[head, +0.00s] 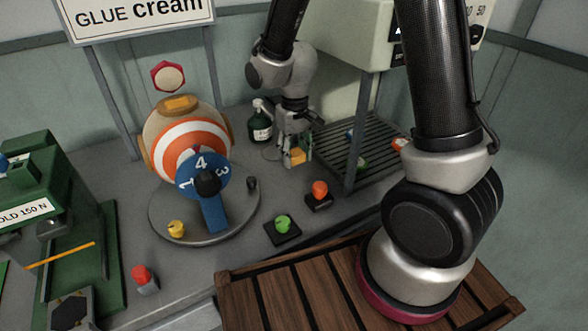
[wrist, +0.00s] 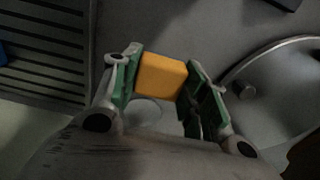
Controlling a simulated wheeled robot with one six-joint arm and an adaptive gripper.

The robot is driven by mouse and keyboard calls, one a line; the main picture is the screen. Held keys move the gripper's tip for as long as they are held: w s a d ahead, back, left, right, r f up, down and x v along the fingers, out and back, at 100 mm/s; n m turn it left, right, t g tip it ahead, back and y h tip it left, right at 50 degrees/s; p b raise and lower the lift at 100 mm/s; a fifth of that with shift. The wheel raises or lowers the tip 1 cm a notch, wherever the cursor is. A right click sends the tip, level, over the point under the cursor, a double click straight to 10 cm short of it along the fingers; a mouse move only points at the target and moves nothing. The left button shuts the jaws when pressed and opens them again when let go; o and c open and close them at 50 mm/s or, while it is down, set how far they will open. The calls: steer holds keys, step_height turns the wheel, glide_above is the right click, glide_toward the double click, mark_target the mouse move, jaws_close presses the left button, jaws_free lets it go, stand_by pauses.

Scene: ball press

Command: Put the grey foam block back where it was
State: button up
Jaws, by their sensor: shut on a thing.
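My gripper (head: 298,160) is low over the grey bench at the back, between the round dial machine and the slatted rack. Its green-padded fingers are shut on an orange-yellow block (head: 297,155). The block also shows in the wrist view (wrist: 160,75), between the two pads of my gripper (wrist: 163,82). I cannot tell whether the block touches the bench. A thin pale circle (wrist: 146,112) on the bench shows beside the block in the wrist view. I see no grey foam block in either view.
A dark green bottle (head: 260,124) stands just behind and left of my gripper. The slatted rack (head: 378,128), holding small coloured items, is to the right. The dial machine (head: 185,135) is to the left. A red button (head: 319,189) and a green button (head: 283,225) are in front.

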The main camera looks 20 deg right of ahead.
mark_target(295, 177)
steer(key=shift+f, duration=2.8)
steer(key=o, duration=1)
steer(key=shift+f, duration=0.1)
step_height(295, 177, up, 12)
steer(key=shift+r, duration=0.15)
steer(key=shift+s, duration=0.15)
